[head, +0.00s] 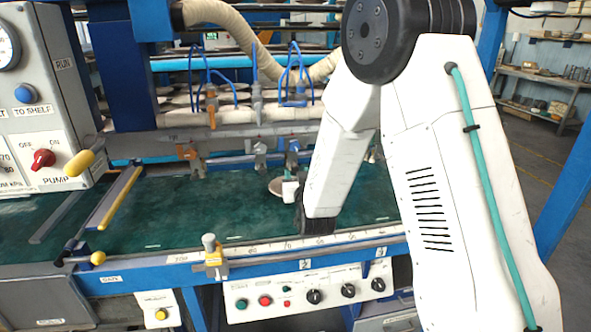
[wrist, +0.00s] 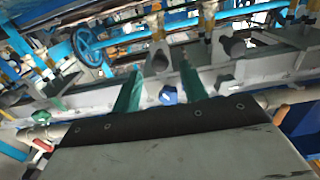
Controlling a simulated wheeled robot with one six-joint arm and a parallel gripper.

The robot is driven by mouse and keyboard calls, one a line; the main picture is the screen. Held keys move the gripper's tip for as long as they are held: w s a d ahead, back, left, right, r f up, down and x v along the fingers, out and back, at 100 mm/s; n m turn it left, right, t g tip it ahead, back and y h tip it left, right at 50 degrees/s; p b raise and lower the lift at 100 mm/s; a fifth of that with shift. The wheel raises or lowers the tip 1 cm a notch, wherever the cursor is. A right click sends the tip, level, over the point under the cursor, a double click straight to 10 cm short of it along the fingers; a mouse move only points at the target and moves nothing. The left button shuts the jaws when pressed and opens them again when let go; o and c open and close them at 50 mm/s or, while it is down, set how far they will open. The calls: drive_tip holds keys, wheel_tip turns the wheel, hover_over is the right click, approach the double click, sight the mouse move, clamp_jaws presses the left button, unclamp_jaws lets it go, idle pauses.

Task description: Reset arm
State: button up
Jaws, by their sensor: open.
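My white arm (head: 438,170) fills the right half of the head view, bent with its forearm reaching down over the green bed (head: 120,215) of the machine. My gripper (wrist: 161,76) shows in the wrist view as two green fingers standing well apart. Nothing is seen held between them. In the head view the forearm hides most of the gripper. A small brownish round piece (head: 276,186) shows beside the forearm's lower end; I cannot tell whether it touches anything.
A beam with blue hoses (head: 240,118) runs behind the bed. A control box (head: 45,110) with a red knob stands at left. A front rail with a scale (head: 285,246) and a button panel (head: 308,292) lies before the bed. A blue post (head: 570,190) stands at right.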

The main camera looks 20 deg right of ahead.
drive_tip(key=shift+s, duration=0.5)
drive_tip(key=shift+a+f, duration=0.1)
